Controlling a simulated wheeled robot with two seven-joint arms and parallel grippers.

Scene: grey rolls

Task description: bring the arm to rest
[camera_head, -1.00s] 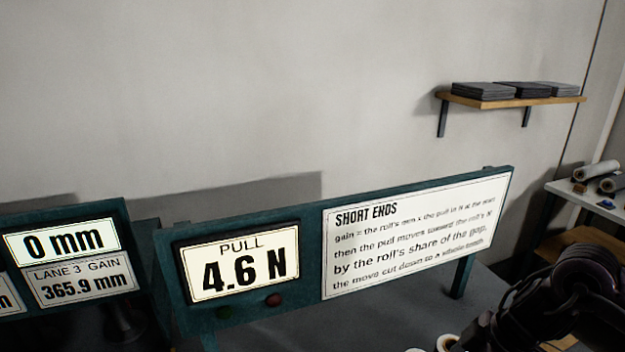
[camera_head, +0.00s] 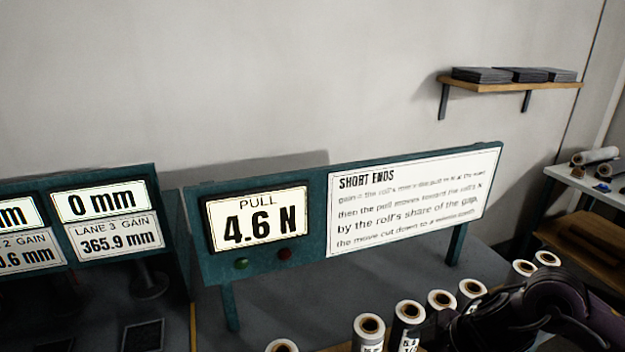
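My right arm comes in from the lower right corner, dark and bent. Its far end, with what looks like my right gripper (camera_head: 445,328), is low in the picture among the rolls. It is dark and partly cut off, so I cannot tell whether its fingers are open or shut, or whether it touches a roll. My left arm and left gripper are not in view. Several upright rolls with pale rims and brown cores, one of them a roll (camera_head: 369,328) with a label, stand along the bottom right, close to my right arm.
A green-framed panel (camera_head: 318,250) reads "PULL 4.6 N" beside a "SHORT ENDS" notice (camera_head: 415,205). A lane display (camera_head: 107,220) stands left. A wall shelf (camera_head: 510,86) holds dark stacks. A side table (camera_head: 590,182) with rolls stands right. Grey bench top (camera_head: 300,300) before the panel looks clear.

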